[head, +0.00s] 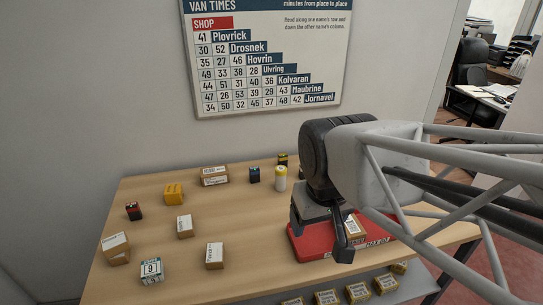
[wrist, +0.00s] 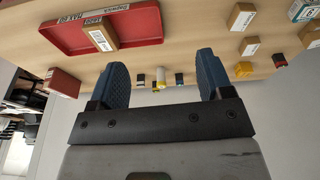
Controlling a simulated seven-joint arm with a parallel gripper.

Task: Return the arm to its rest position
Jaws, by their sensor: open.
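My gripper (head: 328,232) hangs from the arm over the right part of the counter, above or just in front of the red tray (head: 305,246). In the wrist view its two blue-padded fingers (wrist: 161,76) stand wide apart with nothing held between them. A small cardboard box (head: 354,228) lies in the tray, partly hidden by a finger in the head view. It shows clearly in the wrist view (wrist: 100,34), apart from the fingers. The arm's links cover the right side of the head view.
The wooden counter (head: 140,205) holds several small boxes, including a yellow one (head: 174,193) and a teal-white one marked 9 (head: 151,270). More boxes (head: 327,298) sit on a lower front shelf. A timetable board (head: 270,60) hangs behind.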

